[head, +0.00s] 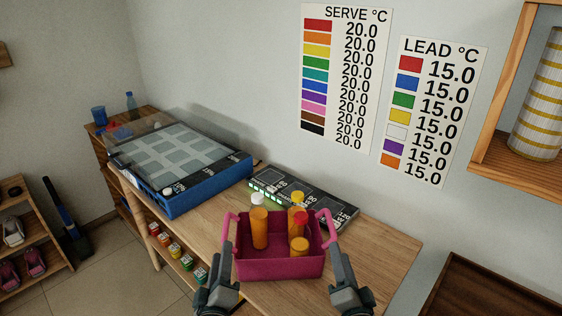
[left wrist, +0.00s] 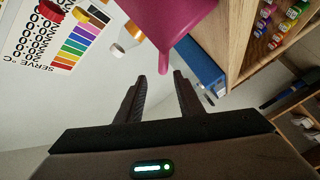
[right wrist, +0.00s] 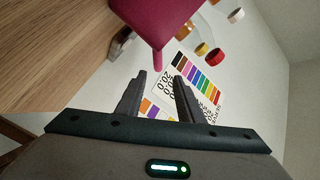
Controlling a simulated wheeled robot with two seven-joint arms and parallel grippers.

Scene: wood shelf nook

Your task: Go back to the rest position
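A magenta basket (head: 280,267) with two upright handles rests near the front of the wooden table (head: 375,245). Several orange bottles stand in it, one with a white cap (head: 258,229) and others with yellow or red caps. My left gripper (head: 225,256) is at the basket's left front, below the left handle (head: 229,229). My right gripper (head: 338,258) is at its right front, below the right handle (head: 329,229). In the left wrist view (left wrist: 160,88) and right wrist view (right wrist: 160,86) the fingers are apart and empty, with magenta handle parts just beyond the fingertips.
A blue case with a clear lid (head: 210,190) stands on the table's left. A dark panel (head: 290,190) lies behind the basket. Two charts (head: 345,80) hang on the wall. A wooden shelf (head: 520,170) juts out at right. Small colored-capped jars (head: 172,250) sit below the table.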

